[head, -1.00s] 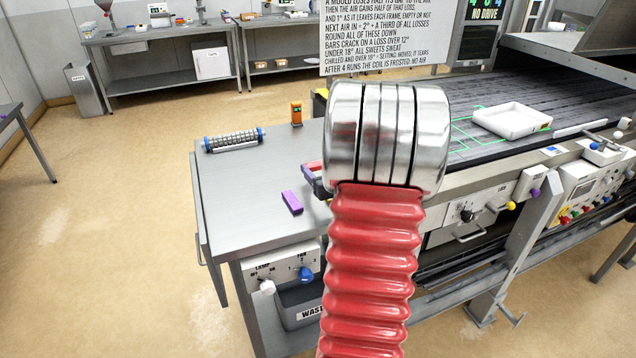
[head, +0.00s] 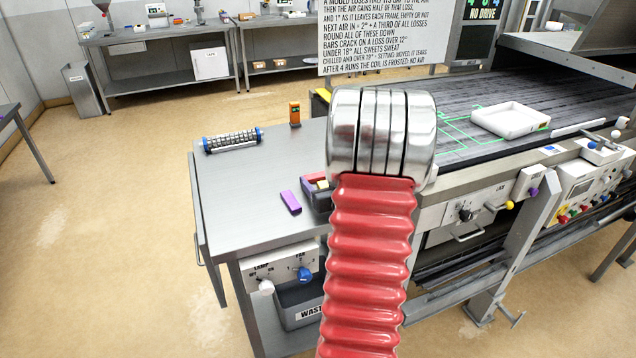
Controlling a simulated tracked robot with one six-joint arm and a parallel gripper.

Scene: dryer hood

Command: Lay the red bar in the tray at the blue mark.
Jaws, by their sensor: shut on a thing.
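A white, shallow, open tray (head: 508,120) rests on the dark belt at the right, and it looks empty. A small blue mark (head: 552,149) shows on the belt's front edge, near the tray. A red piece (head: 315,177) shows at the left of my arm, in or at a dark holder (head: 314,198) on the steel table. I cannot tell whether it is the red bar. My arm's red ribbed sleeve and metal end cover the middle of the view. My gripper's fingers and anything in them are hidden.
A purple bar (head: 291,202) lies on the steel table (head: 240,215). A roller with blue ends (head: 233,140) and an orange device (head: 295,114) stand farther back. Green lines (head: 455,132) mark the belt left of the tray. The table's left part is clear.

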